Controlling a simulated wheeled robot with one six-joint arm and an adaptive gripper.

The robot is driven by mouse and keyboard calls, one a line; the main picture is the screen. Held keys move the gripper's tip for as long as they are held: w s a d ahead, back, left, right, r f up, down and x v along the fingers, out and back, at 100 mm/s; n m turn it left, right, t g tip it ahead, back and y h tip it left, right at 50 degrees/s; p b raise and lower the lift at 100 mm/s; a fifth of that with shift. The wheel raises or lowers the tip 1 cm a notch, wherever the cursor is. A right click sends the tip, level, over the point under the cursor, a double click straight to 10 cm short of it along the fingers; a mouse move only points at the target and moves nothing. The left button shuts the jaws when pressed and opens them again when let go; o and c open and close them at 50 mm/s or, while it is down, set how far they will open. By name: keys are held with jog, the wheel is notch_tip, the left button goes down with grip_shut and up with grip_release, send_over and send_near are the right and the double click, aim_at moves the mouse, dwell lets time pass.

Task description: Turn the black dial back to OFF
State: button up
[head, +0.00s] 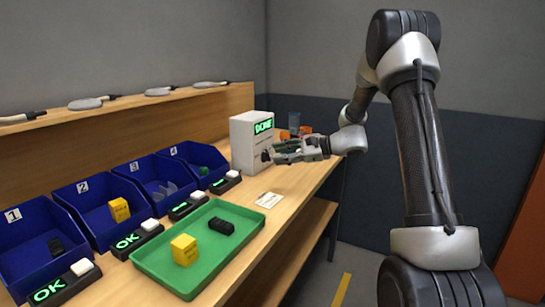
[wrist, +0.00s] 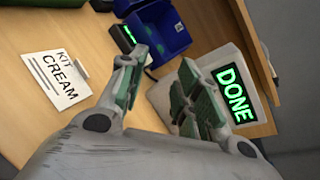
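The white box (head: 242,146) with a green DONE display (head: 263,126) stands at the far end of the bench. A small dark shape, apparently the black dial (head: 265,156), is low on its front, right by my fingertips; its pointer cannot be read. My gripper (head: 276,153) is in front of the box, with its fingers apart. In the wrist view my gripper (wrist: 164,62) has an open gap with nothing seen between the tips. The white box (wrist: 165,98) and its DONE display (wrist: 234,94) show behind the right finger; the dial is not visible there.
Several blue bins (head: 92,190) line the bench, with OK displays before some. A green tray (head: 150,262) holds a yellow block (head: 184,250) and a black block (head: 221,226). A KIT CREAM card (wrist: 58,78) lies near the box. Orange items (head: 304,131) stand behind it.

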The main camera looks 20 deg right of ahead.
aim_at(269, 154)
jog(key=w+d+f+m+t, duration=0.1)
jog(key=w+d+f+m, duration=0.1)
jog(key=w, duration=0.1)
jog(key=w+d+f+m+t, duration=0.1)
jog(key=w+d+f+t, duration=0.1)
jog(key=w, duration=0.1)
jog(key=w+d+f+m+t, duration=0.2)
jog(key=w, duration=0.1)
jog(key=shift+w+d+f+m, duration=0.2)
jog(key=shift+w+f+m, duration=0.1)
jog(key=shift+w, duration=0.05)
jog(key=shift+w+f, duration=0.1)
jog(key=shift+w, duration=0.2)
jog(key=x, duration=0.7)
jog(key=shift+w+f, duration=0.1)
jog(key=shift+w, duration=0.05)
jog(key=shift+c, duration=0.5)
grip_shut()
